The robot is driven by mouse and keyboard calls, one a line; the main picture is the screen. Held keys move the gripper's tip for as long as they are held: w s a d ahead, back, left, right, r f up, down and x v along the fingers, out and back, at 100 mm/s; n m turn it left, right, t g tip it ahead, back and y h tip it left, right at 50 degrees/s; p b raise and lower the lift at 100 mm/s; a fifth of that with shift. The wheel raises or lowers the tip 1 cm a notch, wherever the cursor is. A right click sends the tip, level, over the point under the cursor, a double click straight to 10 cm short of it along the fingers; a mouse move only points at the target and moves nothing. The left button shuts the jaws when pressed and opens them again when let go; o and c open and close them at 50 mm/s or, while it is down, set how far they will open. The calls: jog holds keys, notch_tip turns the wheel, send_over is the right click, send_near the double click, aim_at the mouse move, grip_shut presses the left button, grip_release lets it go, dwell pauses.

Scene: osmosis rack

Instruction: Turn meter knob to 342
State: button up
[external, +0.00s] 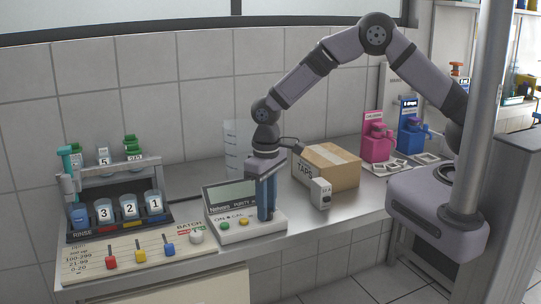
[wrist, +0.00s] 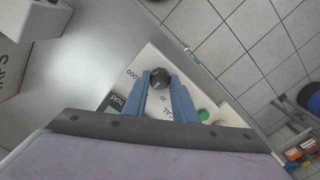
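The meter (external: 218,234) is a white box with a sloped grey screen, a green button, a yellow button and the print "ON CAL". My gripper (external: 266,216) points straight down over its right part, with two blue fingers. In the wrist view the meter's round black knob (wrist: 160,78) sits between the two fingertips of my gripper (wrist: 160,76). Scale print such as "1000" shows beside it. The fingers flank the knob closely; I cannot tell whether they touch it. The external view hides the knob behind the fingers. The screen's reading is not legible.
A cardboard box (external: 335,168) and a small white device (external: 320,193) stand right of the meter. A rinse rack (external: 120,168) with numbered cups and a slider panel (external: 92,262) are on the left. Pink (external: 376,146) and blue (external: 410,134) dispensers stand at the back right.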

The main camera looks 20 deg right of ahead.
jog(key=o, duration=0.4)
jog(key=shift+c, duration=0.2)
jog(key=shift+r, duration=0.1)
jog(key=shift+r+b, duration=1.15)
jog(key=shift+r, duration=2.5)
